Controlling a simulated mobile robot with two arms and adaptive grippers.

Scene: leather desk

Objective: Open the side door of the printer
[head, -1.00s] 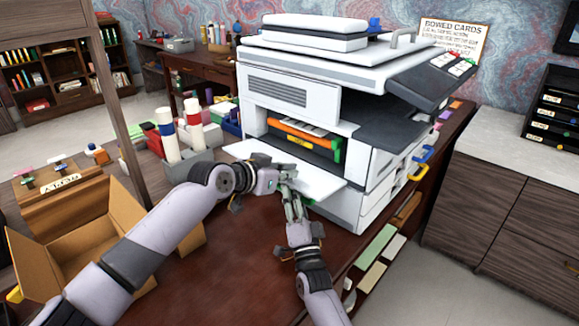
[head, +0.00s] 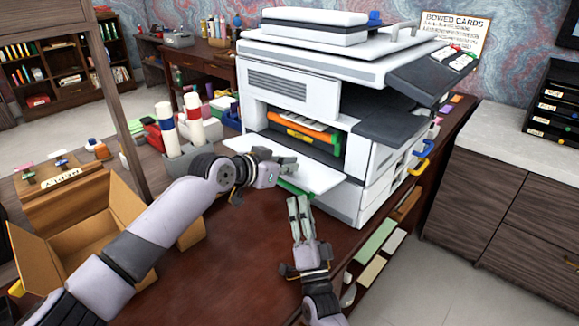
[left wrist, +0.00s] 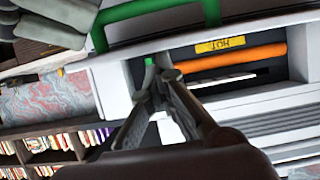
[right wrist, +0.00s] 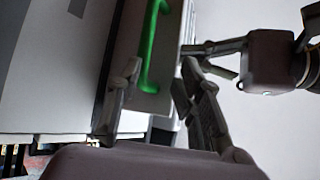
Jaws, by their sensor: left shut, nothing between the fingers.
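The printer (head: 290,90) stands on the desk. Its side door (head: 315,176) is folded down as a white flap, nearly level, with an orange roller (head: 303,133) showing inside the opening. The door's green handle (head: 292,187) is at its outer edge; it also shows in the right wrist view (right wrist: 150,45). My left gripper (head: 294,164) is shut and empty, over the door by the opening. My right gripper (head: 298,200) is open and empty, just in front of the door's outer edge; its fingers stand apart in the right wrist view (right wrist: 160,85).
An open cardboard box (head: 70,245) is at the left front. A grey holder (head: 190,157) with red, white and blue tubes stands close to my left arm. Yellow and blue handles (head: 420,165) stick out on the printer's right side. The desk front is mostly clear.

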